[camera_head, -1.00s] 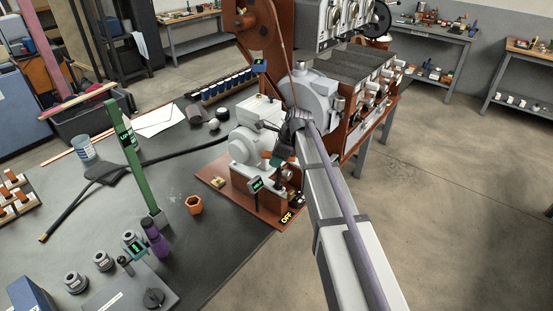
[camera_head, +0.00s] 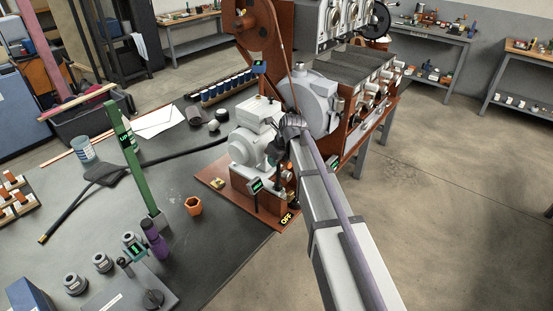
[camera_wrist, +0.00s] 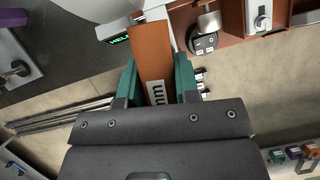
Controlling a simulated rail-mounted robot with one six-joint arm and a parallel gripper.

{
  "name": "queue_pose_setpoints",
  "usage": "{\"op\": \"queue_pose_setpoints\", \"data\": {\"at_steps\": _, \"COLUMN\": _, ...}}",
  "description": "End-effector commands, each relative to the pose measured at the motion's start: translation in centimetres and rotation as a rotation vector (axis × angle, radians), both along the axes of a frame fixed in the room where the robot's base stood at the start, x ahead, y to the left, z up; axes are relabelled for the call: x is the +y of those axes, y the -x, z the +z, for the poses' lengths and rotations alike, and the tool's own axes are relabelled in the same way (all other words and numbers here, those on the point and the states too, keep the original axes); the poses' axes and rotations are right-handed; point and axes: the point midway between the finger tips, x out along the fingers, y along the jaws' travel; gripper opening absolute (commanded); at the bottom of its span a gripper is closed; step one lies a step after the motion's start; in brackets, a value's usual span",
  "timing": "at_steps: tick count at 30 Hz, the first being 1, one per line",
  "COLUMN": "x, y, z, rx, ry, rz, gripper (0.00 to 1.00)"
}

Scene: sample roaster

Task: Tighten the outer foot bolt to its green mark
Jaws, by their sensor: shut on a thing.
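My gripper (camera_wrist: 158,85) has green fingers, closed on the sides of a flat orange-brown bar (camera_wrist: 152,50) with a white label ending in "mm".
An orange hex cup (camera_head: 194,206) and a green post (camera_head: 137,170) stand left of the base. A dark block with a metal knob (camera_wrist: 205,42) is right of the bar. The roaster (camera_head: 310,100) stands behind.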

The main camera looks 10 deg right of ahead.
Motion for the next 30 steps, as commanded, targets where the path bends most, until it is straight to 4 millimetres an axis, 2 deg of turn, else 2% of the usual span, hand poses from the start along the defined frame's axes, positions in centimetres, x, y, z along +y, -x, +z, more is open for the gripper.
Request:
{"op": "queue_pose_setpoints", "data": {"at_steps": 4, "x": 0.0, "y": -0.1, "z": 0.0, "rx": 0.001, "ry": -0.001, "rz": 0.111, "gripper": 0.0}}
{"op": "queue_pose_setpoints", "data": {"at_steps": 8, "x": 0.0, "y": 0.0, "z": 0.3, "rx": 0.001, "ry": 0.0, "rz": 0.113, "gripper": 0.0}}
{"op": "queue_pose_setpoints", "data": {"at_steps": 18, "x": 0.0, "y": 0.0, "z": 3.4, "rx": 0.001, "ry": -0.001, "rz": 0.115, "gripper": 0.0}}
{"op": "queue_pose_setpoints", "data": {"at_steps": 27, "x": 0.0, "y": 0.0, "z": 3.3, "rx": 0.001, "ry": -0.001, "rz": 0.115, "gripper": 0.0}}
{"op": "queue_pose_setpoints", "data": {"at_steps": 30, "x": 0.0, "y": 0.0, "z": 3.9, "rx": 0.001, "ry": -0.001, "rz": 0.115, "gripper": 0.0}}
